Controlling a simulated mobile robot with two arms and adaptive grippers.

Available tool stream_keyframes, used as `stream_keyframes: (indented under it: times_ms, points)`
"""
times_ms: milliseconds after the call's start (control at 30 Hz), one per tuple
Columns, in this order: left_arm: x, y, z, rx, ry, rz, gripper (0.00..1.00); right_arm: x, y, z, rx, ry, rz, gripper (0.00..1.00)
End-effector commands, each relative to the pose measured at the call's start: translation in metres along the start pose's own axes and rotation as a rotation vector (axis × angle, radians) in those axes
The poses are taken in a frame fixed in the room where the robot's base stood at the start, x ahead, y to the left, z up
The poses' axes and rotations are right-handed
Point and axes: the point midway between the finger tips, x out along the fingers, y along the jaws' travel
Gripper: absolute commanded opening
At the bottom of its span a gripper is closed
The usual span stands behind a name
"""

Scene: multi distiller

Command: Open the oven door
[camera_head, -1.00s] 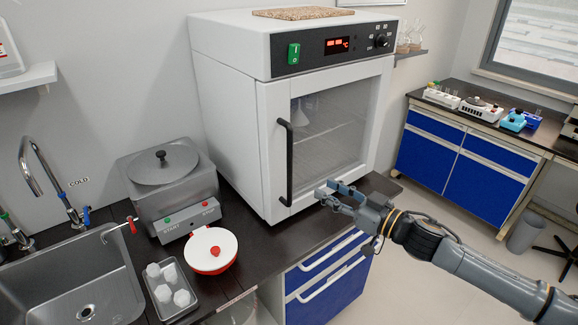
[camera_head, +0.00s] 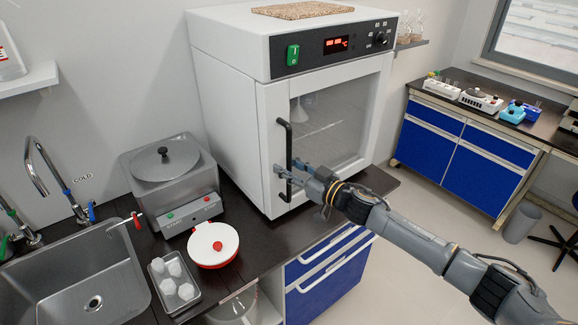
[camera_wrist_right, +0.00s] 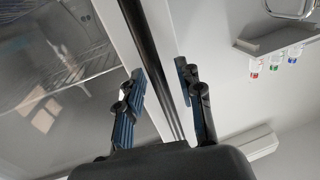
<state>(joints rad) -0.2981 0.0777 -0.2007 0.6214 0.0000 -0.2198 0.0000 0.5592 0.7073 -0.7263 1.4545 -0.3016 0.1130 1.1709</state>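The white oven (camera_head: 225,120) stands on the dark counter, with its glass-fronted door (camera_head: 335,125) closed. The door's black vertical bar handle (camera_head: 286,140) is at the door's left side. My right gripper (camera_head: 281,172) is at the lower part of the handle. In the right wrist view the handle (camera_wrist_right: 148,50) runs between the two spread fingers of the right gripper (camera_wrist_right: 162,88). Gaps show between the fingers and the bar. My left gripper is not in view.
A steel water bath (camera_head: 170,180), a white-and-red round container (camera_head: 212,245) and a tray (camera_head: 190,302) with white pieces stand left of the oven, beside the sink (camera_head: 75,270). Open floor (camera_head: 440,215) lies right of the counter.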

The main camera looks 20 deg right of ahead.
Motion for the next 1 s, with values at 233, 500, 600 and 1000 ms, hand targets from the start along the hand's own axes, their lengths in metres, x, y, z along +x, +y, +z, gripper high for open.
stream_keyframes:
  times_ms: [233,500,600,1000]
  points:
    - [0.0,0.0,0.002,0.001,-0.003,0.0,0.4,0.0,0.0,0.0,0.0,0.0,0.0,0.2]
    - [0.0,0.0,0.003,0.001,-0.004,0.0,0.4,-0.001,0.0,0.0,-0.001,0.0,0.0,0.0]
    - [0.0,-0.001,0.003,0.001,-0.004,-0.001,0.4,-0.001,0.0,0.0,-0.001,0.0,0.0,0.0]
    - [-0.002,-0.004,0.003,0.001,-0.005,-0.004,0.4,-0.048,-0.001,0.002,-0.005,-0.007,-0.11,0.0]
